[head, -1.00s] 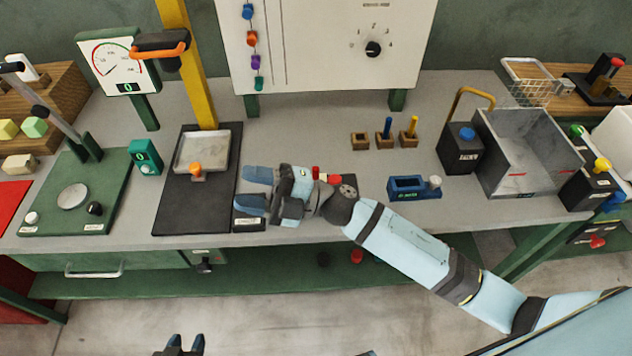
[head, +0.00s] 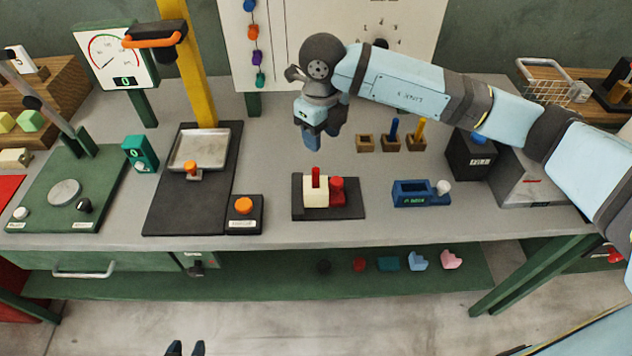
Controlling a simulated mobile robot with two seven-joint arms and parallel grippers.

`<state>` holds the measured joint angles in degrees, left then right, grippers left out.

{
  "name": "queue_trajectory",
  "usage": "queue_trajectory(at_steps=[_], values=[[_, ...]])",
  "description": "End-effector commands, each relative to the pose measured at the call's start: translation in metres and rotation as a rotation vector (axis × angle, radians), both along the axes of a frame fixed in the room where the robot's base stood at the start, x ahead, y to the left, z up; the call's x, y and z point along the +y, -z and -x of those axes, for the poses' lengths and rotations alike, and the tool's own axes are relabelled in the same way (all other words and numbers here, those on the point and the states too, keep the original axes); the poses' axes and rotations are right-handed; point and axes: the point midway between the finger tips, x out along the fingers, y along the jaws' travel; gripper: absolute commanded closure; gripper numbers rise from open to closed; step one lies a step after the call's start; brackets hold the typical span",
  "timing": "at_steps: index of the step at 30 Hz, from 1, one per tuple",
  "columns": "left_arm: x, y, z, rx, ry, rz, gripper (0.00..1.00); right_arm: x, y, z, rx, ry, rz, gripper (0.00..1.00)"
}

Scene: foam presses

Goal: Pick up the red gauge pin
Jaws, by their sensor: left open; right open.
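The red gauge pin (head: 316,178) appears to stand upright in a cream block (head: 314,197) on a black base plate (head: 354,207). A wider red part (head: 337,191) is right beside the block on the same plate. My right gripper (head: 322,142) points down, open and empty, above and behind the pin. It is apart from the pin in the picture.
Three small wooden holders stand behind: an empty one (head: 365,143), one with a blue pin (head: 394,128), one with a yellow pin (head: 419,130). A blue block fixture (head: 410,194) is to the right. An orange button box (head: 243,207) is to the left. Bare bench surrounds the plate.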

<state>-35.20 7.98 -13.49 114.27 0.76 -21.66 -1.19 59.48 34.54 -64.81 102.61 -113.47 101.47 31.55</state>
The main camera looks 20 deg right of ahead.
Motion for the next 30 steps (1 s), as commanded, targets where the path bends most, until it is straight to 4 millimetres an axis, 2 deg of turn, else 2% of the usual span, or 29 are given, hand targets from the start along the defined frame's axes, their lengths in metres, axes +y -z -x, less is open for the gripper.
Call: queue_trajectory(at_steps=[3, 9, 19, 27, 30], values=[[0.0, -0.004, 0.0, 0.0, 0.001, -0.001, 0.57, 0.001, 0.024, 0.001, 0.006, 0.0, -0.001, 0.51], [0.0, -0.007, 0.0, 0.0, 0.001, -0.001, 0.57, 0.002, 0.06, 0.001, 0.006, -0.001, -0.005, 0.51], [0.0, -0.011, 0.0, 0.001, 0.001, -0.001, 0.57, 0.006, 0.082, 0.001, 0.006, -0.003, -0.006, 0.51], [0.001, -0.02, 0.0, 0.001, 0.0, -0.002, 0.57, 0.012, 0.12, -0.001, 0.006, -0.002, -0.006, 0.51], [0.001, -0.02, 0.0, 0.001, 0.0, -0.002, 0.57, 0.012, 0.125, -0.001, 0.004, -0.003, -0.007, 0.51]])
